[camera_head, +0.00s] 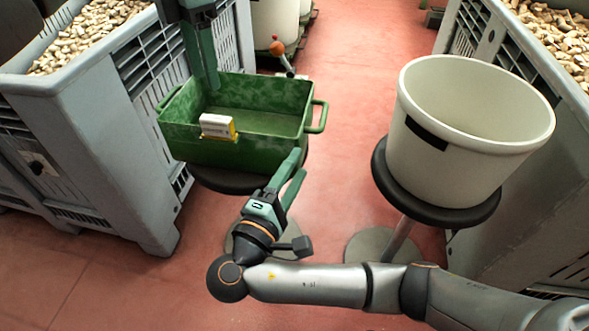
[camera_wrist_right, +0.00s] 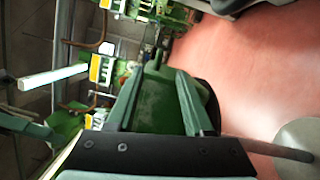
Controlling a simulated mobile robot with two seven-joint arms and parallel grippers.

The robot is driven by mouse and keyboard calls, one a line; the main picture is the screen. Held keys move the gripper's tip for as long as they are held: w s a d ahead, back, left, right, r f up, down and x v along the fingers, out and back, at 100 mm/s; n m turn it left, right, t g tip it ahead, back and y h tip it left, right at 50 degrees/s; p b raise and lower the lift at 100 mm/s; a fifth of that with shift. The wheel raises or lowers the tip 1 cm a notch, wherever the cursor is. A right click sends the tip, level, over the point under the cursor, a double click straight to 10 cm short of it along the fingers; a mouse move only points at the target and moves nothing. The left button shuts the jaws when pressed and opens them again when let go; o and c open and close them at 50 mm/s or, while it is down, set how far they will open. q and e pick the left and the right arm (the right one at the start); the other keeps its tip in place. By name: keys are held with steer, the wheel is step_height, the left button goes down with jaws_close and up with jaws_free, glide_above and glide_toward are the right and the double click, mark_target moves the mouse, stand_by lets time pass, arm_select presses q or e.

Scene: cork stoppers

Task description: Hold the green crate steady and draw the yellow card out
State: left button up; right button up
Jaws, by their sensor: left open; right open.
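The green crate (camera_head: 265,150) sits on a round black stool seat in the head view. A card (camera_head: 217,127), white above with a yellow lower edge, stands upright at the crate's front wall. My left gripper (camera_head: 210,85) reaches down from above at the crate's back left; it is open, and I cannot tell whether it touches the wall. My right gripper (camera_head: 297,164) is open and empty in front of the crate's right front corner, apart from the card. Its fingers also show in the right wrist view (camera_wrist_right: 158,97), with green crate surface beyond them.
A white tub (camera_head: 470,165) stands on another black stool at right. Grey bins full of corks flank both sides, left (camera_head: 125,130) and right (camera_head: 545,180). Red floor lies open between the stools. An orange-knobbed item (camera_head: 277,48) is behind the crate.

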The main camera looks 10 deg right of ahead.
mark_target(321, 127)
steer(key=x, duration=1.2)
steer(key=shift+d, duration=0.1)
steer(key=shift+c, duration=0.4)
jaws_close()
stand_by(0.6)
